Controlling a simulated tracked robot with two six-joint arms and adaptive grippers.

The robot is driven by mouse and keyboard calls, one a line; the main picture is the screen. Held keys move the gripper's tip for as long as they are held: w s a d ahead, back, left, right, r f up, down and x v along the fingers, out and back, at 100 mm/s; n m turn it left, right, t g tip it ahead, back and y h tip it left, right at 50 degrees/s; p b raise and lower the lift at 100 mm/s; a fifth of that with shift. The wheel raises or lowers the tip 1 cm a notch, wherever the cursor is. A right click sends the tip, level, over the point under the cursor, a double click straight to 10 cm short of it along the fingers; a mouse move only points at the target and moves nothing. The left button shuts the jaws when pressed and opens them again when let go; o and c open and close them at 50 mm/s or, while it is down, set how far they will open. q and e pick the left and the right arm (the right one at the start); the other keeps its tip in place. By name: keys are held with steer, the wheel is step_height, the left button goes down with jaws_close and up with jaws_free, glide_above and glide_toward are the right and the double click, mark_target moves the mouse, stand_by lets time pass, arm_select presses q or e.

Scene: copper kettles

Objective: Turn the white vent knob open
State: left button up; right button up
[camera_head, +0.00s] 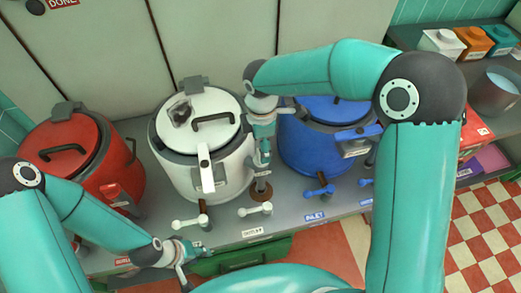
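The white kettle (180,158) stands in the middle of the counter with its lid down. On the left of its lid sits a small pale knob with a dark grey part (181,113), which looks like the vent knob. My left gripper (199,268) is low in front of the counter, well away from that knob, with its fingers spread and nothing between them. My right gripper (263,158) points down between the white and blue kettles, right of the lid and apart from the knob. Its fingers are seen edge-on, so its opening is unclear.
The red kettle (85,160) stands at left and the blue kettle (312,145) at right. White-handled valves (257,209) and a blue one (318,191) line the counter's front edge. A shelf at right holds canisters (442,42) and a pot (494,92).

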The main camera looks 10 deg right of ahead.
step_height(320, 180, up, 8)
steer(key=shift+f, duration=0.15)
stand_by(0.5)
